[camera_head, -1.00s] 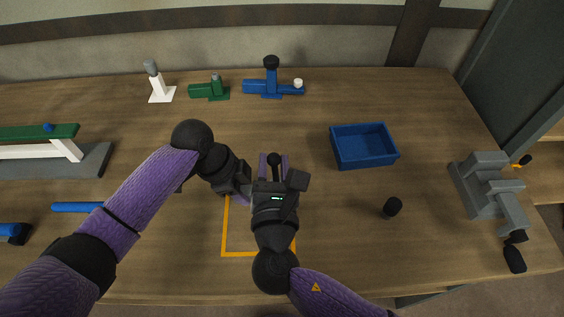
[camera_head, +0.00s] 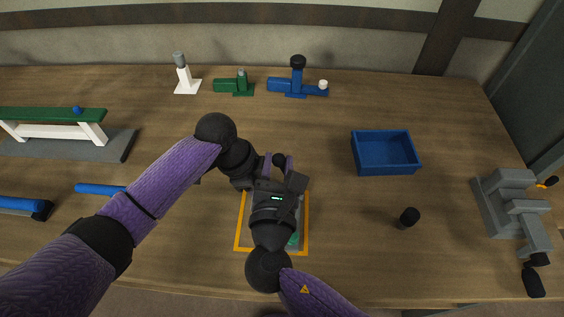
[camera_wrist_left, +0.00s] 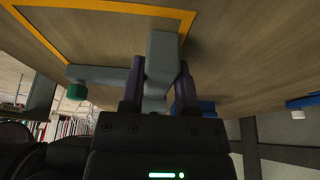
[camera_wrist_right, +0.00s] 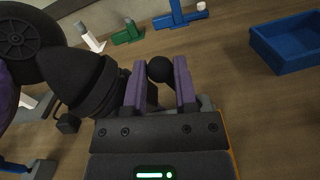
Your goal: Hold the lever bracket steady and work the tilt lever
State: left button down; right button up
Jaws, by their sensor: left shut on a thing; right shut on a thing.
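The lever bracket (camera_wrist_left: 162,55) is grey and sits between my left gripper's purple fingers (camera_wrist_left: 159,82) in the left wrist view. A grey bar with a green end (camera_wrist_left: 78,91) reaches out from it. In the head view the bracket is mostly hidden under my right gripper (camera_head: 279,160); some grey and green shows inside the orange outline. The tilt lever's black ball knob (camera_wrist_right: 160,69) is between the right gripper's fingers in the right wrist view. Both grippers are shut on these parts, close beside each other. The lever's shaft is hidden.
An orange outline (camera_head: 238,235) marks the table around the bracket. A blue tray (camera_head: 386,170) and a black knob (camera_head: 409,217) lie to the right, with a grey stepped fixture (camera_head: 510,200) beyond. Small white, green and blue fixtures stand at the back.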

pick_arm(q)
jog(key=shift+f, duration=0.1)
pick_arm(e)
jog(key=o, duration=1)
